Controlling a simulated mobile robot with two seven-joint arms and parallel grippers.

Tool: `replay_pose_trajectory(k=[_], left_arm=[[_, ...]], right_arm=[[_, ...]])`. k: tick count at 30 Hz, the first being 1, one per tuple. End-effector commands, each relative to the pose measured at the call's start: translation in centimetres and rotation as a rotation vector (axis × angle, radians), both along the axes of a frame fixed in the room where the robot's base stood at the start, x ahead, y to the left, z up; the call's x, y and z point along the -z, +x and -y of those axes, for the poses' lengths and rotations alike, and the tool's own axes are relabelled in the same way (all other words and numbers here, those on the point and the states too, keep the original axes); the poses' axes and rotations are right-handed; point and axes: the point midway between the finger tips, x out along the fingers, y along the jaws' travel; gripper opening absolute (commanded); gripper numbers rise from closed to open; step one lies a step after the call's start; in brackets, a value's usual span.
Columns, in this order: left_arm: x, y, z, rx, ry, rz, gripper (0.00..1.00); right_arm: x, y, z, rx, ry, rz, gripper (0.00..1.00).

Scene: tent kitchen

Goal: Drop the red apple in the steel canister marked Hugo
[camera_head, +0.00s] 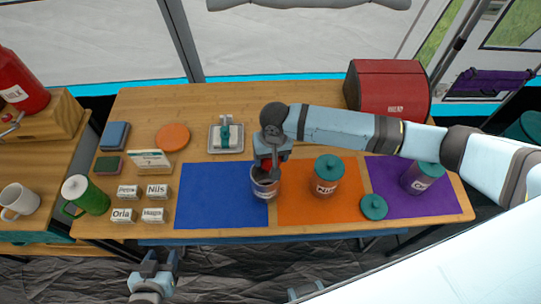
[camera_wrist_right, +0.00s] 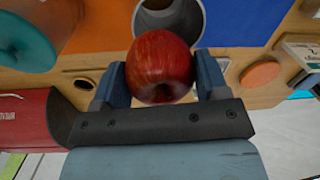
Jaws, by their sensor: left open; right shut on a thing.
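The red apple (camera_wrist_right: 160,62) is held between the fingers of my right gripper (camera_wrist_right: 162,85), which is shut on it. In the head view my right gripper (camera_head: 270,160) is right above an open steel canister (camera_head: 265,188) at the right edge of the blue mat. The canister's open mouth also shows just beyond the apple in the wrist view (camera_wrist_right: 168,18). Its label is too small to read, and the apple is mostly hidden in the head view. My left gripper (camera_head: 158,264) is open and empty, in front of the table's front edge.
A teal-lidded canister (camera_head: 326,180) stands on the orange mat (camera_head: 292,212), another (camera_head: 422,178) on the purple mat (camera_head: 445,200). A loose teal lid (camera_head: 373,207) lies between them. Name blocks, including one reading Hugo (camera_head: 153,215), stand left of the blue mat (camera_head: 205,200). A red bin (camera_head: 388,88) stands behind.

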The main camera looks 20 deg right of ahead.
Motion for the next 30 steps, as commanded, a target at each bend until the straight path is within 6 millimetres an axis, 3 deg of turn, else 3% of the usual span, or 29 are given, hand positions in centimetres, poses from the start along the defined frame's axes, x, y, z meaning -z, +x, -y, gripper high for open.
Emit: replay_pose_trajectory(k=[1,2,5,6,17,20,30], left_arm=[[-0.1,0.0,0.1,0.000,-0.002,0.001,0.49],[-0.1,0.0,0.1,0.000,-0.003,0.001,0.49],[-0.1,-0.1,0.1,-0.001,-0.003,0.001,0.49],[-0.1,-0.1,0.1,-0.001,-0.003,0.000,0.49],[0.3,-0.3,-0.1,-0.003,0.000,-0.004,0.49],[0.4,-0.3,-0.1,-0.005,0.000,-0.005,0.49],[0.9,-0.3,0.0,-0.003,-0.002,-0.008,0.49]], right_arm=[[-0.1,0.0,0.0,0.000,0.000,0.000,0.42],[-0.1,0.0,0.0,0.000,0.000,0.000,0.72],[0.0,0.0,0.0,0.000,0.000,0.000,0.95],[0.0,0.0,0.0,0.000,0.000,0.000,0.97],[-0.7,0.0,0.0,0.000,0.001,0.000,0.97],[-2.2,0.0,0.2,0.000,0.001,0.002,0.97],[-9.9,0.0,0.7,-0.001,0.002,0.003,0.97]])
